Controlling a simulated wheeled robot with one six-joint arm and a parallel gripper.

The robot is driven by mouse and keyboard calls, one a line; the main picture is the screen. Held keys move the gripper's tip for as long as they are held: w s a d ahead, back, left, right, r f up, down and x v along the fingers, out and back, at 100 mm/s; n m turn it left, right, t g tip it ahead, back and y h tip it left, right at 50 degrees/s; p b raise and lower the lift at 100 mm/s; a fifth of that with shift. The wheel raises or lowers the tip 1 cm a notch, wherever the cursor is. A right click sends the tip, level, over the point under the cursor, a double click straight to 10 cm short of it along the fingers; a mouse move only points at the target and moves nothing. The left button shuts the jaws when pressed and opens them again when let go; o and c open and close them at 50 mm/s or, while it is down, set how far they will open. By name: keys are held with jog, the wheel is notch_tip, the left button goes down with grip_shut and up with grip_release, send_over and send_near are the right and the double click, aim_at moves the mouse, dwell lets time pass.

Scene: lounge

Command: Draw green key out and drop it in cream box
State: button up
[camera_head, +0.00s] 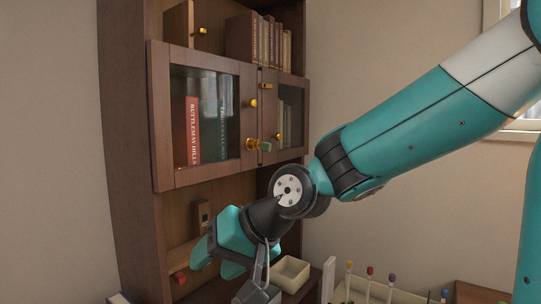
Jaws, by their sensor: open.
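The green key (265,146) sticks out from the front of the glass-doored cabinet (164,178), beside a brass knob (252,143). Its shaft is not clear at this size. The cream box (292,273) is an open-topped box at the lower middle, behind and to the right of my gripper.
The cabinet holds a red book (192,130) and others behind glass. A small red object (180,278) lies on the lower shelf. Several capped tubes (369,285) stand in a rack at the lower right.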

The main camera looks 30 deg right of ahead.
jog(key=w+d+r+m+t+h, duration=0.2)
jog(key=w+d+r+m+t, duration=0.4)
jog(key=w+d+m, duration=0.3)
jog(key=m+t+h, duration=0.6)
jog(key=m, duration=0.2)
send_near(269, 148)
jog(key=w, duration=0.3)
jog(key=shift+w+d+r+p, duration=0.3)
jog(key=shift+w+p, duration=0.2)
jog(key=shift+p, duration=0.15)
jog(key=shift+w+d+r+p, duration=0.15)
jog(key=shift+w+p, duration=0.8)
jog(key=shift+w, duration=0.9)
jog(key=shift+w+d+r+p, duration=0.1)
jog(key=shift+w+p, duration=0.85)
jog(key=shift+w, duration=0.95)
grip_shut()
jog(key=shift+s+d+b, duration=0.2)
jog(key=shift+s+b, duration=0.3)
jog(key=shift+s, duration=0.05)
jog(key=shift+s+d+b, duration=0.2)
jog(key=shift+s+b, duration=0.25)
jog(key=shift+s, duration=0.05)
jog(key=shift+s+d, duration=0.15)
jog(key=shift+s, duration=0.2)
